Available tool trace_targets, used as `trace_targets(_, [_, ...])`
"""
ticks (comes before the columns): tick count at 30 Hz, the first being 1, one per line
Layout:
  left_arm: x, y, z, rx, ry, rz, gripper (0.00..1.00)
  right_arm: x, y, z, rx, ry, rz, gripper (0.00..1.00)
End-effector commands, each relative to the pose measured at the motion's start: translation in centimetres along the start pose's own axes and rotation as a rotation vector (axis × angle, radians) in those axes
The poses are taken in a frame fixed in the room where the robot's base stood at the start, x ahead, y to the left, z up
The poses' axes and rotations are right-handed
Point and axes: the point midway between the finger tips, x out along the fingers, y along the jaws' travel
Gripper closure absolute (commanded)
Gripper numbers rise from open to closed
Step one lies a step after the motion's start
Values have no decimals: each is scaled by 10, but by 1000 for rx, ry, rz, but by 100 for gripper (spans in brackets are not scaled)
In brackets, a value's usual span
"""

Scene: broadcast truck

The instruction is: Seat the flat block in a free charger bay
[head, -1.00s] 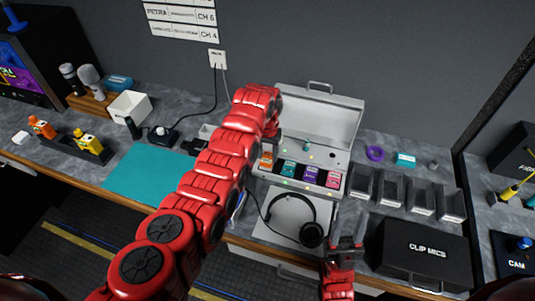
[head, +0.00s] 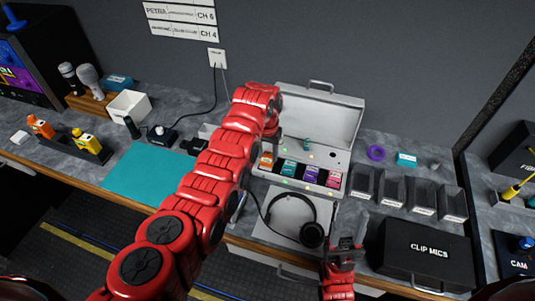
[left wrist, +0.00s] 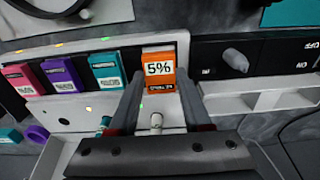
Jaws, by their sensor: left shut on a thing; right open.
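The flat block, orange and labelled 5%, (left wrist: 159,70) stands at the end of the row of bays in the charger case (head: 343,155). It also shows in the head view (head: 266,160). My left gripper (left wrist: 160,92) is shut on it, one finger on each side. It looks a little higher than its neighbours; I cannot tell if it is fully down. A teal block (left wrist: 107,69), a purple block (left wrist: 62,75) and a pink block (left wrist: 22,79) sit in the other bays. My right gripper (head: 346,250) is open and empty near the front edge.
The case's open lid (head: 320,110) stands behind the bays. Headphones (head: 293,215) lie in front of it. Several grey bins (head: 392,190) stand to the right, behind the black CLIP MICS case (head: 425,255). A teal mat (head: 145,175) lies clear on the left.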

Motion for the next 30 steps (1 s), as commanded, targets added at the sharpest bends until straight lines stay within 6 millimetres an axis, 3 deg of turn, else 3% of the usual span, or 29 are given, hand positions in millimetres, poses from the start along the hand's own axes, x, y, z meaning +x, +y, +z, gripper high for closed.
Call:
trace_targets(28, [16, 0, 1, 0, -2, 0, 100, -11, 0, 2, 0, 0, 0, 58])
trace_targets(29, [15, 0, 1, 0, -2, 0, 46, -10, 0, 2, 0, 0, 0, 58])
trace_targets(30, [15, 0, 1, 0, -2, 0, 39, -10, 0, 2, 0, 0, 0, 58])
